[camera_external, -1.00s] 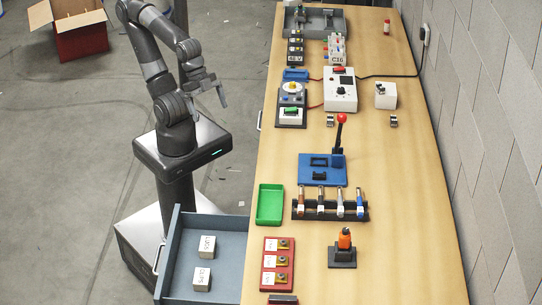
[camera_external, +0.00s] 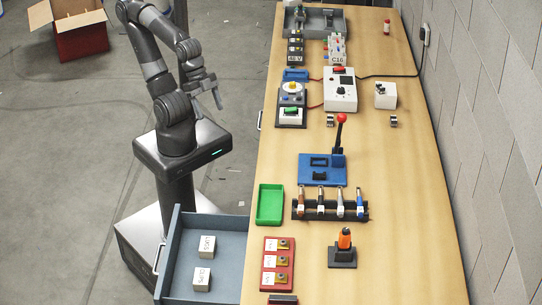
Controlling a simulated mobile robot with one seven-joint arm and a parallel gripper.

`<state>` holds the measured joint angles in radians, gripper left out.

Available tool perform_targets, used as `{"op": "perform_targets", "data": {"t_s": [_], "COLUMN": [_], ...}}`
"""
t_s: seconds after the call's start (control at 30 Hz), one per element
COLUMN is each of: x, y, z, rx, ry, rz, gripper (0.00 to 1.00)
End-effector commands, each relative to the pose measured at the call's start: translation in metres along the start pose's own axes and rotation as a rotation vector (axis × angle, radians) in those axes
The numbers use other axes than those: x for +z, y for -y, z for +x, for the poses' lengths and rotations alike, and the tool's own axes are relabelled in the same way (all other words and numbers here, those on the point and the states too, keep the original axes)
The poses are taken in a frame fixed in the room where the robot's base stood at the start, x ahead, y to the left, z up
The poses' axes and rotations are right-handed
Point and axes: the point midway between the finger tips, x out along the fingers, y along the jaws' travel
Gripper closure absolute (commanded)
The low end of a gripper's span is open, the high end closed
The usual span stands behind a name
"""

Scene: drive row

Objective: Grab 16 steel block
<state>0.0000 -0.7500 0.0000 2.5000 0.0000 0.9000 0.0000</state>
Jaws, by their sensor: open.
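My gripper (camera_external: 216,94) is open and empty, hanging over the floor to the left of the long wooden bench (camera_external: 385,210). No block that I can read as "16 steel" shows clearly. A rack with a C16 label (camera_external: 337,57) stands near the far end of the bench. Two small grey metallic pieces lie on the bench top, one left (camera_external: 330,120) and one right (camera_external: 393,120); their markings are too small to read. A red tray (camera_external: 265,272) near the front holds labelled pieces, also too small to read.

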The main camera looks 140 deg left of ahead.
Motion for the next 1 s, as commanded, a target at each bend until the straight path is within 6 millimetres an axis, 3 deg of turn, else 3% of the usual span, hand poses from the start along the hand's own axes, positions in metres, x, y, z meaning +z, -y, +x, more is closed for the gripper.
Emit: {"op": "perform_targets", "data": {"t_s": [0.17, 0.27, 0.47, 0.77, 1.0], "x": [-0.012, -0.035, -0.104, -0.192, -0.237], "y": [0.005, 0.015, 0.056, 0.15, 0.251], "z": [-0.001, -0.001, 0.006, 0.036, 0.072], "rx": [-0.009, -0.027, -0.077, -0.146, -0.2], "ry": [0.001, 0.003, 0.004, 0.003, 0.001], "rz": [-0.013, -0.04, -0.115, -0.232, -0.327], "gripper": [0.34, 0.34, 0.34, 0.34, 0.34]}}
